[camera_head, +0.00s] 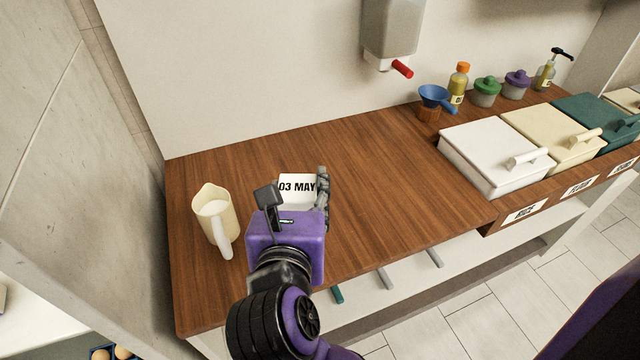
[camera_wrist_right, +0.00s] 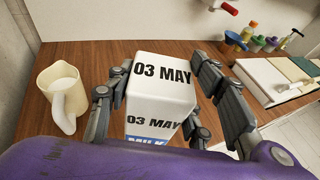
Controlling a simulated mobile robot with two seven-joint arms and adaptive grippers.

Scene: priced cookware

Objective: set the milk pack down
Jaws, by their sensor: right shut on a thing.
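The pack looks upright over the left part of the wooden counter (camera_head: 375,185). Its base is hidden, so I cannot tell whether it touches the counter. My left gripper is not in view.
A cream jug (camera_head: 214,217) with pale liquid stands left of the pack. White (camera_head: 490,155), cream and green lidded bins line the right side. A blue funnel (camera_head: 436,97), bottles and jars stand behind them. A dispenser (camera_head: 392,30) hangs on the wall. The counter's middle is clear.

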